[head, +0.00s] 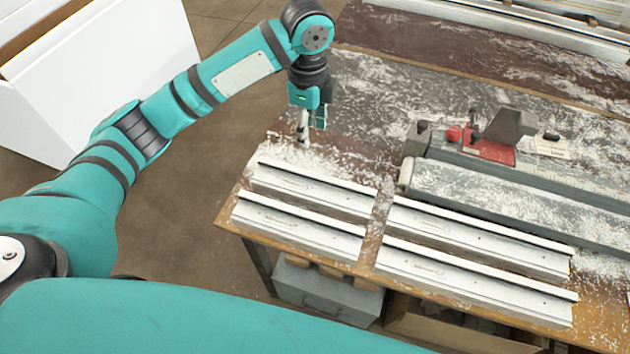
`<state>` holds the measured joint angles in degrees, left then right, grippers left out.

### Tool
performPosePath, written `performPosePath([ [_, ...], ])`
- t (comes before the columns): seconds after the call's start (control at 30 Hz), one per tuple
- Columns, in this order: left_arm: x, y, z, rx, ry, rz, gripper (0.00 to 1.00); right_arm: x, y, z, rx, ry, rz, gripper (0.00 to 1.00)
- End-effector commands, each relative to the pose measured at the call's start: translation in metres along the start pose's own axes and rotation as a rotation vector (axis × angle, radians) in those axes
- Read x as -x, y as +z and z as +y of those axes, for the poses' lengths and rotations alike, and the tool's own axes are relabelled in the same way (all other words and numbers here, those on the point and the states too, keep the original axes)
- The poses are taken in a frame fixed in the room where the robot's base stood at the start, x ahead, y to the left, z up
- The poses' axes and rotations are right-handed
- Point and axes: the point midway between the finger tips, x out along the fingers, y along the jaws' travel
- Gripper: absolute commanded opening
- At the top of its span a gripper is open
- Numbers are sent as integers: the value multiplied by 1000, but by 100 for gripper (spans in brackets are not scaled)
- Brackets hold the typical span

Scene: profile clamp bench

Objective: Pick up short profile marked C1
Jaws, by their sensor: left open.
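Two short white profiles lie at the left end of the bench, the rear one (312,188) behind the front one (297,226). Two longer profiles lie to their right, the rear one (475,238) and the front one (470,282). Small marks show on the profile faces, but I cannot read which one is C1. My left gripper (311,131) points down, open and empty, behind the rear short profile and apart from it. My right gripper is not in view.
The wooden bench (245,228) is strewn with white shavings. A clamp fixture with a red block (487,148) and grey rails (510,196) stands right of my left gripper. A grey box (325,292) sits under the bench. A white box (110,80) stands at the left.

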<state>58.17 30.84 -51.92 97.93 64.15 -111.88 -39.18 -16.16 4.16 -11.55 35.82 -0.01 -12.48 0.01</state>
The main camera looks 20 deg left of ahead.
Motion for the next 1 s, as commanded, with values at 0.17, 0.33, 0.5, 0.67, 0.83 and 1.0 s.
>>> performPosePath([
  [0.17,-38,0,1,2,5,0,46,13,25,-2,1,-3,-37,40],
  [0.33,-74,-1,0,3,3,0,46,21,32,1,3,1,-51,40],
  [0.5,-98,-2,0,1,0,1,46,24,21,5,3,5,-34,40],
  [0.67,-108,-3,-1,1,0,1,46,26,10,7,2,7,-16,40],
  [0.83,-127,-10,-5,1,2,1,46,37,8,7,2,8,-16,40],
  [1.0,-151,-11,-6,2,1,0,46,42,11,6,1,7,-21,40],
])
